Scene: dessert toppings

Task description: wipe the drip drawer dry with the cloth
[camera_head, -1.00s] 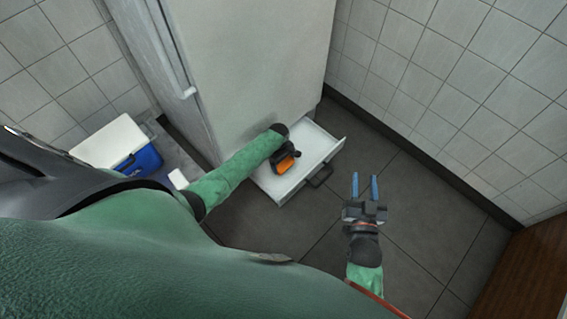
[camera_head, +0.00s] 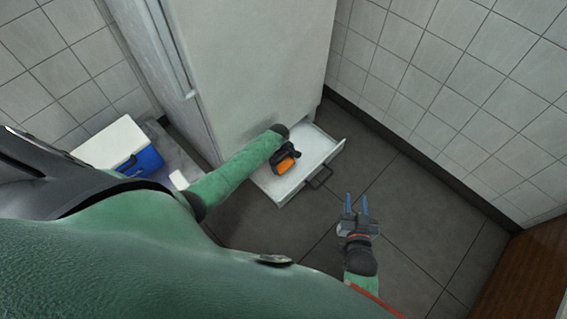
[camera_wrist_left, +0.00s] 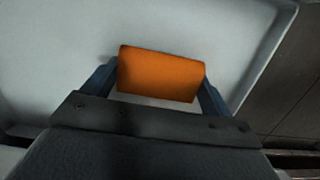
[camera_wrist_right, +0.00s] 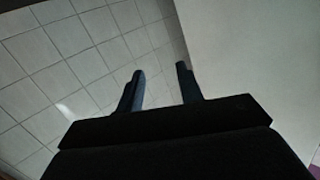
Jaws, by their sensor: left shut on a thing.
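The white drip drawer (camera_head: 318,157) is pulled out at the bottom of the white fridge, its dark handle (camera_head: 321,177) at the front. My left gripper (camera_head: 285,161) reaches down into it and is shut on the orange cloth (camera_head: 283,166). In the left wrist view, the cloth (camera_wrist_left: 158,74) sits between the two fingers, over the pale drawer floor (camera_wrist_left: 60,50). Whether it presses on the floor is hard to tell. No water is clearly visible. My right gripper (camera_head: 356,203) is open and empty, over the floor in front of the drawer; its spread fingers also show in the right wrist view (camera_wrist_right: 160,88).
The white fridge (camera_head: 250,60) stands behind the drawer. A blue and white cooler box (camera_head: 118,148) is at the left. Tiled walls and a dark skirting border the right. The dark tiled floor (camera_head: 420,215) is clear there; a brown wooden surface (camera_head: 530,275) is at the lower right.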

